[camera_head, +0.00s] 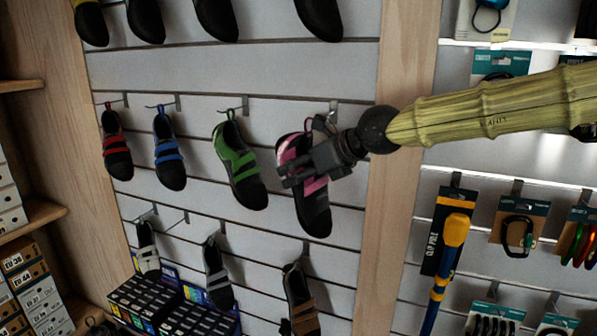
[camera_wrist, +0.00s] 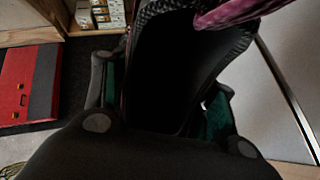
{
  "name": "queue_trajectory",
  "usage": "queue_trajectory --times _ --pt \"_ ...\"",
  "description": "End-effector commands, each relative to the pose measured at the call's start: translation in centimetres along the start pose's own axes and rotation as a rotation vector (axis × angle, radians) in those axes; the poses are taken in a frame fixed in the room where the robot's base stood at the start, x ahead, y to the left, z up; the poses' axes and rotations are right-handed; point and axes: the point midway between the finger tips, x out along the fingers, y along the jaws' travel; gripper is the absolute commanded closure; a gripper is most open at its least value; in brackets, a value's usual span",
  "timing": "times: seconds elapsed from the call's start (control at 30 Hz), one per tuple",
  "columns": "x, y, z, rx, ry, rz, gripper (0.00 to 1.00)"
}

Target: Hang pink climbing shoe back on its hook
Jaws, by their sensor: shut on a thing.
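The pink climbing shoe (camera_head: 317,214) has a black toe and pink upper. In the head view it hangs toe-down in front of the slatted wall, at the right end of the middle row. My gripper (camera_head: 290,176) is shut on its upper part from the right. A metal hook (camera_head: 333,106) shows just above the shoe's heel. My wrist covers part of the heel, and I cannot tell whether the loop is around the hook. In the wrist view the shoe's dark body (camera_wrist: 185,60) sits between the two fingers, with a pink part (camera_wrist: 235,10) at top right.
A green shoe (camera_head: 239,163) hangs close on the left, with blue (camera_head: 169,152) and red (camera_head: 116,147) shoes beyond. A brown shoe (camera_head: 300,300) hangs below. A wooden post (camera_head: 398,90) stands right, behind my arm. One hook (camera_head: 181,220) in the lower row is empty.

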Motion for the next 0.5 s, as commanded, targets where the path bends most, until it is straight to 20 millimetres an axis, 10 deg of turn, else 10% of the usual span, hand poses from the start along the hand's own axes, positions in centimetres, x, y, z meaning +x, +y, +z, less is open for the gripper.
queue_trajectory --times 0.5 --pt "0.6 -2.2 0.7 0.000 -0.002 -0.001 0.77"
